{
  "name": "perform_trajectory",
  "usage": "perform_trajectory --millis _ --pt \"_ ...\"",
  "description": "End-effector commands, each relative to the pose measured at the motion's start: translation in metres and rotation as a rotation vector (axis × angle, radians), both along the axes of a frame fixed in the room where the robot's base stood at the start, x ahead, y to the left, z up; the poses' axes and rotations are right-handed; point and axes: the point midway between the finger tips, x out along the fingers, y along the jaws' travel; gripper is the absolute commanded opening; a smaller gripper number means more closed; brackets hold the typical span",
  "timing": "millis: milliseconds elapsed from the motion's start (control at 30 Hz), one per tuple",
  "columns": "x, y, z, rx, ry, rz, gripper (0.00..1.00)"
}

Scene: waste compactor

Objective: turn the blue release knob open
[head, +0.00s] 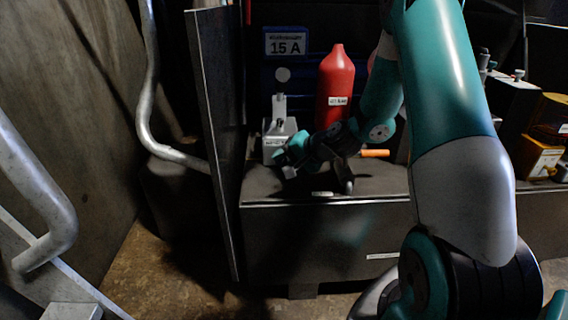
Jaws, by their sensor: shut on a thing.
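My gripper (287,171) is in the head view, left of centre, at the front of a small pale grey box (279,137) on the dark bench. It is shut, and my wrist covers most of what lies between its fingers. I cannot make out the blue release knob as a separate shape; it appears hidden at my gripper. How far the knob is turned cannot be told. An upright pale grey fitting with a round top (282,75) rises behind the box.
A red cylinder (336,85) stands right behind my wrist. A blue plate marked 15 A (285,43) is at the back. An orange handle (375,153) is right of my wrist. A tall dark panel (215,110) stands close on the left. Yellow units (541,156) are far right.

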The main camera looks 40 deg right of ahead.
Motion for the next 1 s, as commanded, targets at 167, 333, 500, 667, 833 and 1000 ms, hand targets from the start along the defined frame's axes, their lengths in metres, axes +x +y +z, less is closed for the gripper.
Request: perform_trajectory --millis 167,333,500,667,833,1000 --pt "-0.0010 -0.0007 -0.0024 0.026 -0.014 -0.001 0.09" --pt "-0.0009 -0.0005 -0.0019 0.033 -0.019 0.000 0.09" --pt "-0.0010 -0.0004 -0.0020 0.032 -0.018 0.000 0.09" --pt "-0.0010 -0.0004 -0.0020 0.032 -0.018 0.000 0.54" --pt "-0.0011 -0.0005 -0.0023 0.031 -0.017 0.000 0.57" --pt "-0.0009 -0.0002 -0.0013 0.017 -0.008 0.001 0.57"
